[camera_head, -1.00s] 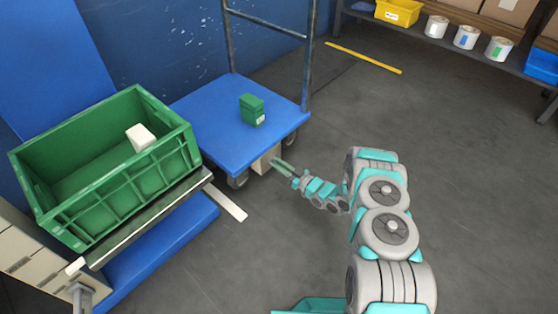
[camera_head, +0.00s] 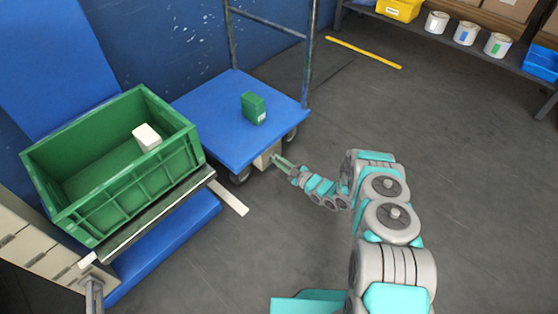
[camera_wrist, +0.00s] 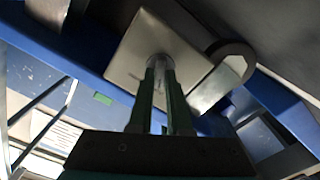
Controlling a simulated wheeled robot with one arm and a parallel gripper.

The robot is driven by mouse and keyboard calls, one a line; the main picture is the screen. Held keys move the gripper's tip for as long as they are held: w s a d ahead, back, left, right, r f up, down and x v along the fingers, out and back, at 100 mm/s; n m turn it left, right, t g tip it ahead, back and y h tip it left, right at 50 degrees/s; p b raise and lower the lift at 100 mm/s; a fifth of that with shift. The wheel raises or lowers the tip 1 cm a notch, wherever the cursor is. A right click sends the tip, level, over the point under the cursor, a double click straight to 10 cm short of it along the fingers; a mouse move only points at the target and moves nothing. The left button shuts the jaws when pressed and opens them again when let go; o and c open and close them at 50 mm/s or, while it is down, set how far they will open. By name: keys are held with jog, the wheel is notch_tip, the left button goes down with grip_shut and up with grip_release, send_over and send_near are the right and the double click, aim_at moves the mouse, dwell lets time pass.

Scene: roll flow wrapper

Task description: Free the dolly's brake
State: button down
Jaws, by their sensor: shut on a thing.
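The dolly (camera_head: 215,125) is a blue flat platform with a grey tube handle frame at the back. A beige box-like block (camera_head: 264,160) sits under its front edge. In the wrist view this is a beige plate (camera_wrist: 130,70) with a small round knob-like part (camera_wrist: 160,64) at its middle. My gripper (camera_head: 277,158) reaches in low from the right to the block. In the wrist view, the fingers of my gripper (camera_wrist: 161,75) are closed around the knob-like part, which they largely hide. Whether it is the brake's handle is not marked.
A green box (camera_head: 253,108) stands on the dolly. A green crate (camera_head: 110,205) with a white block (camera_head: 147,137) inside stands on a stand to the left. A pale strip (camera_head: 230,197) lies near the dolly's front. Shelving (camera_head: 450,37) is at the back right. Open floor lies between.

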dwell(0.3)
jog(key=c, duration=0.9)
grip_release()
jog(key=shift+o, duration=0.2)
jog(key=v, duration=0.7)
jog(key=shift+s+d, duration=0.25)
jog(key=shift+d, duration=0.05)
